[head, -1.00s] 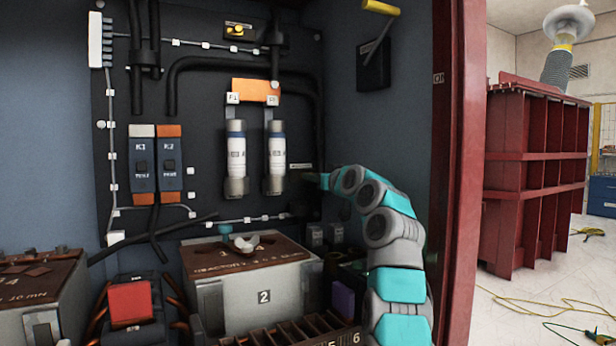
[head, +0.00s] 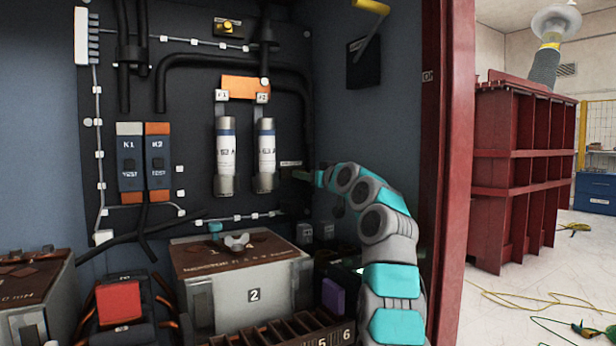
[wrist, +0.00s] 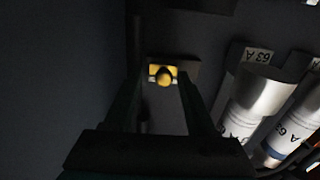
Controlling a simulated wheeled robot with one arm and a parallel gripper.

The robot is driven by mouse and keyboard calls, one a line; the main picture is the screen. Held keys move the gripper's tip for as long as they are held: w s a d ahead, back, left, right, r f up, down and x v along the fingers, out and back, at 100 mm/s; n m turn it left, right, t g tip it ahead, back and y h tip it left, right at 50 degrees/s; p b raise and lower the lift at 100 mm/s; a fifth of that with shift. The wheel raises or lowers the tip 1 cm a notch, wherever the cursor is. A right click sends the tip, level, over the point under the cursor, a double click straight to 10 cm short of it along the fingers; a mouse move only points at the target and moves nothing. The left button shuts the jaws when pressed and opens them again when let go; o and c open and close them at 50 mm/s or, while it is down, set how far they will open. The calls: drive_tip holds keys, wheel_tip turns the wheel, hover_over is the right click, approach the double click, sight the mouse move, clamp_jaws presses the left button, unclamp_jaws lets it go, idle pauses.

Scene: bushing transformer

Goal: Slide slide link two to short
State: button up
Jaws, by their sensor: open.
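In the wrist view, a yellow knob (wrist: 165,77) on a small yellow plate sits on a dark panel, between the two fingers of my gripper (wrist: 161,84). The fingers are dark and apart, one on each side of the knob. I cannot tell whether they touch it. In the head view, my gripper (head: 306,177) is at the back panel, just right of two white fuses, beside a small label plate (head: 290,163). The knob is not clearly visible there. Its markings and slide position cannot be read.
Two cylindrical fuses (head: 225,155) stand left of my gripper; they also show in the wrist view (wrist: 245,105). Another yellow knob (head: 228,28) is at the panel top. The cabinet's side wall (head: 385,110) is close on the right. A grey box (head: 240,280) stands below.

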drive_tip(key=b+v, duration=0.2)
drive_tip(key=v, duration=0.5)
drive_tip(key=shift+s+d, duration=0.15)
drive_tip(key=shift+s, duration=0.1)
idle(0.3)
